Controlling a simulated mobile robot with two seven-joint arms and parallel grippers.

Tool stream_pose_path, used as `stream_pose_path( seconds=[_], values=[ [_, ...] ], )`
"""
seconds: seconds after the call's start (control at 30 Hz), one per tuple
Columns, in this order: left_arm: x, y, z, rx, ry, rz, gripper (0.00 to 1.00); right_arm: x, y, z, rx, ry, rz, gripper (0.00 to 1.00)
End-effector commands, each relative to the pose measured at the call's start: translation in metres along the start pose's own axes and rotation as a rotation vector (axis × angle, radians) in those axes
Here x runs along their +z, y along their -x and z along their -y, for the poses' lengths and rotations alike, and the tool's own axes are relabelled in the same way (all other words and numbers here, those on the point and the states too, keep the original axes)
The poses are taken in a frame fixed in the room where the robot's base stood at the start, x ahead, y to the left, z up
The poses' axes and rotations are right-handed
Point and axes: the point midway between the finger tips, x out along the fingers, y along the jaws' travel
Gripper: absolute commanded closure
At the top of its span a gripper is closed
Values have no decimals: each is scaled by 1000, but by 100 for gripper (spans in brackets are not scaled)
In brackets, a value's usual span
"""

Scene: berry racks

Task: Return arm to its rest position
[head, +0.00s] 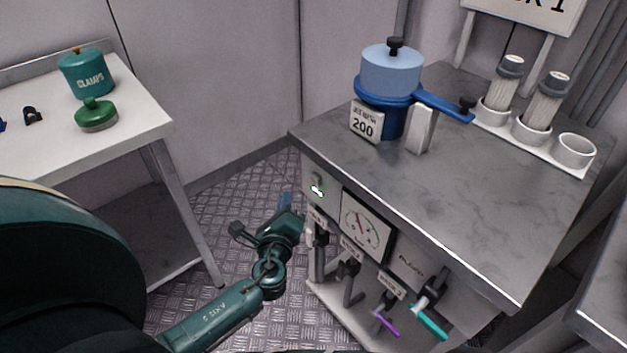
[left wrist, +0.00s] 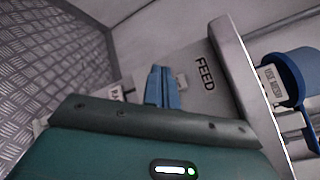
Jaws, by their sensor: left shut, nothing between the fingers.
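My left arm (head: 225,312) comes in from the lower left of the head view, low over the floor. Its left gripper (head: 285,201) is at the left front of the grey cabinet (head: 440,215), below the level of its top. The blue fingers (left wrist: 162,88) show in the left wrist view, shut together with nothing between them, near a panel marked FEED (left wrist: 205,73). Whether the fingertips touch the panel cannot be told. My right gripper is not in view.
The cabinet front carries a gauge (head: 365,226) and several valve handles. A blue pot (head: 391,75) and a tube rack (head: 535,134) stand on top. A white table (head: 140,125) with a teal CLAMPS jar (head: 86,76) and a green lidded pot (head: 96,116) is left. Floor between is clear.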

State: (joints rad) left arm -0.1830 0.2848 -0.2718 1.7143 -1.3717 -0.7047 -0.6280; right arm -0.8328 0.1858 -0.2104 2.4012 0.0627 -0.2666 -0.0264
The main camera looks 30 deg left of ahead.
Motion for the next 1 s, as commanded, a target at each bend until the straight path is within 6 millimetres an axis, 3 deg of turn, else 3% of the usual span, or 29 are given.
stream_pose_path(
  seconds=[0.7, 0.87, 1.0],
  values=[
    [3, 9, -6, 5, 19, -10, 100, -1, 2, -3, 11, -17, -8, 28],
    [-22, 47, -15, 96, 333, -167, 100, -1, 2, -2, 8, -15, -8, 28],
    [-48, 106, -7, 237, 821, -363, 100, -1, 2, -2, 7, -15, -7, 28]
  ],
)
